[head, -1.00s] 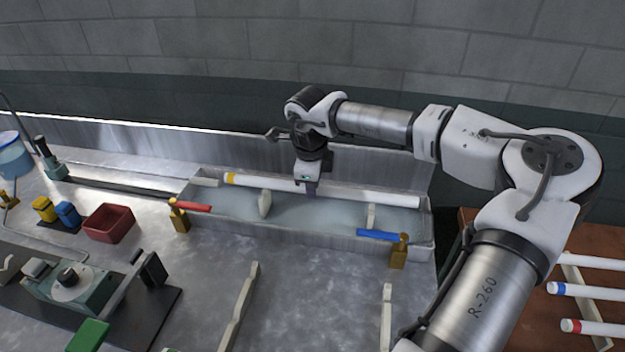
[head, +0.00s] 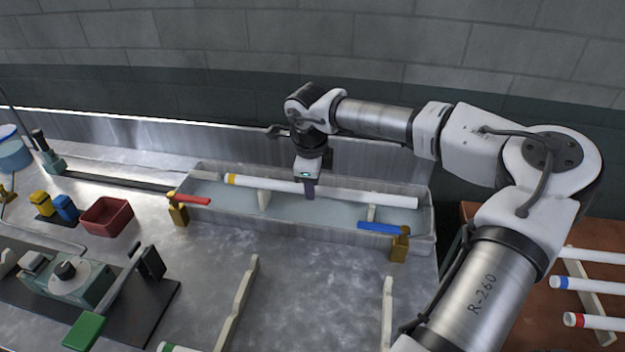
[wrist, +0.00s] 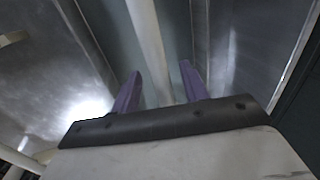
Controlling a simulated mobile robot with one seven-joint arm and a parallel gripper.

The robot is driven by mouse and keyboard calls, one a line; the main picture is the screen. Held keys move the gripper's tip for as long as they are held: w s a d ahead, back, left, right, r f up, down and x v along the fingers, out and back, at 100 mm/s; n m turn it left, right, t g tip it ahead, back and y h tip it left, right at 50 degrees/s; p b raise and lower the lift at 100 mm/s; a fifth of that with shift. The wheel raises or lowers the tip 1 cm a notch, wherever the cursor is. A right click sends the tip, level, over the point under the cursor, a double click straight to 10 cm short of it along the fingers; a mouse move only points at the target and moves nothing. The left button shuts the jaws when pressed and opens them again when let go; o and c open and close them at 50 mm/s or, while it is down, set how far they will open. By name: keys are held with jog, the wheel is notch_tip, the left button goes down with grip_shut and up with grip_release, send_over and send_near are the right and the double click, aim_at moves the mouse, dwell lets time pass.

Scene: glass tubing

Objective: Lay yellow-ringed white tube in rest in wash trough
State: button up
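The white tube with a yellow ring (head: 330,193) lies lengthwise in the wash trough (head: 433,215), its ringed end at the left. It appears to lie across the two pale rests, a left one (head: 264,201) and a right one (head: 371,213). My gripper (head: 309,190) points down at the middle of the tube. In the wrist view the tube (wrist: 148,45) runs between the purple fingers (wrist: 158,88), with a gap visible on each side. The gripper is open around the tube. The exact contact at the rests is too small to tell.
A red bin (head: 106,217), a bench device (head: 72,283) and bare supports (head: 237,303) occupy the bench. More tubes (head: 590,286) lie on a rack at the right.

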jog(key=shift+r+p, duration=0.7)
jog(key=shift+r, duration=0.25)
notch_tip(320, 180, up, 11)
jog(key=s+b, duration=0.2)
jog(key=shift+s+a+b, duration=0.15)
jog(key=shift+a+b, duration=0.05)
jog(key=shift+b, duration=0.15)
dwell(0.9)
